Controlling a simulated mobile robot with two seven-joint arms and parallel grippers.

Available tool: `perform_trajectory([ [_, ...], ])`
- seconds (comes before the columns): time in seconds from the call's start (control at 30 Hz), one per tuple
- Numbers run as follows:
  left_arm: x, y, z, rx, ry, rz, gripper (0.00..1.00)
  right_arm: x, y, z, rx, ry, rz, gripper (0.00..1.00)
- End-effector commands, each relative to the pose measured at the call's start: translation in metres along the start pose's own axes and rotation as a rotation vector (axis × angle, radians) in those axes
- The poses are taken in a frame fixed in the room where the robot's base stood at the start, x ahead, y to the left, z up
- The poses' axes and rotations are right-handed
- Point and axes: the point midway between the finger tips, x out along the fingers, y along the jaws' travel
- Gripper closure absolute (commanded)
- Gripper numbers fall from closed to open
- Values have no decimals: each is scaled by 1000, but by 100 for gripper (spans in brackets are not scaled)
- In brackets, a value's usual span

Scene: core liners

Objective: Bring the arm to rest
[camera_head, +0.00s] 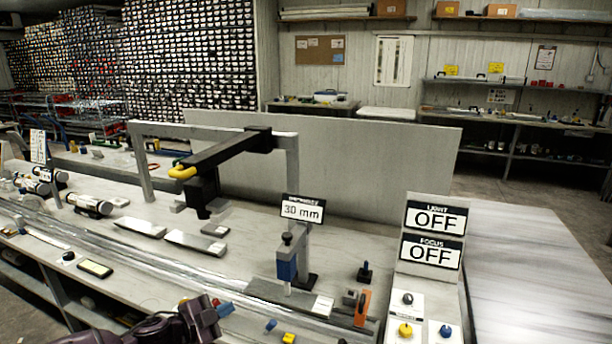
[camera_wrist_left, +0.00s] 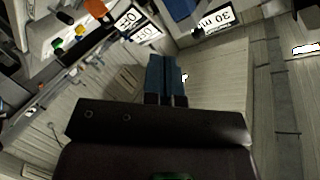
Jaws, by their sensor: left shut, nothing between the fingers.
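My left gripper (camera_head: 214,311) is low in the head view, near the front edge of the bench, with its dark arm coming in from the bottom. In the left wrist view its two blue fingers (camera_wrist_left: 166,78) are together, with nothing between them. The gripper appears apart from the things on the bench. My right gripper is in neither view.
A bench (camera_head: 150,285) carries a black-armed gantry (camera_head: 228,150), a blue-bodied stand (camera_head: 287,268) under a "30 mm" sign (camera_head: 302,210), and a panel with two "OFF" signs (camera_head: 435,218). Small blue and yellow pieces (camera_head: 288,338) lie right of the gripper. A pale surface (camera_head: 530,270) at right is clear.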

Motion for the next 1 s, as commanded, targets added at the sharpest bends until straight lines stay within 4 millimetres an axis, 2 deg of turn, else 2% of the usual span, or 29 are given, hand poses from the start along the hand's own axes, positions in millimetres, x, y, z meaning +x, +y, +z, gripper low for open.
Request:
perform_trajectory([
  [0.1, 2, 11, -18, -43, 1, -56, 100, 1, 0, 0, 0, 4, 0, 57],
  [0.2, 0, 20, -26, -89, -9, -97, 100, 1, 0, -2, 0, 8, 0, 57],
  [0.33, -9, 36, -32, -172, -33, -151, 100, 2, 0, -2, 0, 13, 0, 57],
  [0.47, -27, 56, -29, -287, -79, -210, 100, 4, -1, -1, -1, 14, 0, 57],
  [0.77, -92, 108, 7, -579, -234, -342, 100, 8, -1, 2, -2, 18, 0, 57],
  [1.0, -164, 166, 45, -804, -381, -453, 100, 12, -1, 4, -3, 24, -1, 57],
])
